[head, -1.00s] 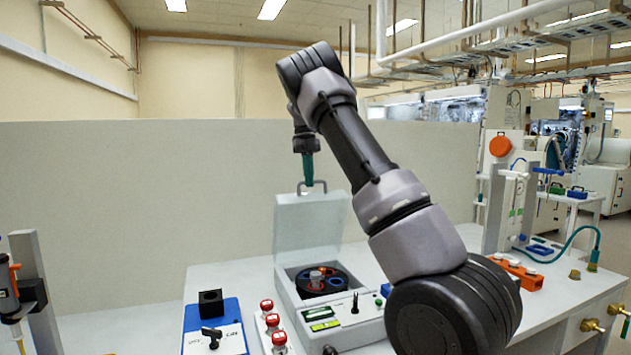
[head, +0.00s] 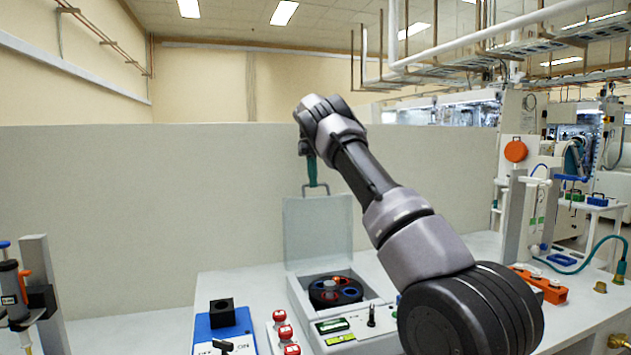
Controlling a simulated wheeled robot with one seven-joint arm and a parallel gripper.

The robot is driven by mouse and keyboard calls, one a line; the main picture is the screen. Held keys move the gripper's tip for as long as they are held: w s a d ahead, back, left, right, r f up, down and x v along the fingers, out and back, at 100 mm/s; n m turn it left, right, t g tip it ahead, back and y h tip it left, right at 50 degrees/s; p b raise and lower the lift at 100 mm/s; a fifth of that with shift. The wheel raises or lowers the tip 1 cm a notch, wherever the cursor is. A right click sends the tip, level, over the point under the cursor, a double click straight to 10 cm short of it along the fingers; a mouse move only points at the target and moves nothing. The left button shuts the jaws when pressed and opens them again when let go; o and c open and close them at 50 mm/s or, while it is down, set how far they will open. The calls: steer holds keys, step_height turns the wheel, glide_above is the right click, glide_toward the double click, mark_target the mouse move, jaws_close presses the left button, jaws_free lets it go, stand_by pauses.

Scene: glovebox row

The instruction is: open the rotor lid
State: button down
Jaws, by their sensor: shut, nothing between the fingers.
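The rotor lid (head: 318,228) is a pale, translucent panel standing roughly upright at the back of a white centrifuge (head: 352,318). A grey loop handle (head: 328,187) sits on its top edge. The rotor (head: 334,291), dark with blue and red parts, shows in the open well. My gripper (head: 312,182), with teal fingers pointing down, is shut and empty at the handle. The fingertips overlap the handle in the picture; I cannot tell whether they touch it.
A syringe stand (head: 40,290) is at far left. An orange block (head: 540,284) lies at right. A pale partition (head: 150,220) rises behind the bench.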

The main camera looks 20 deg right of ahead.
steer(key=shift+w, duration=0.25)
stand_by(0.4)
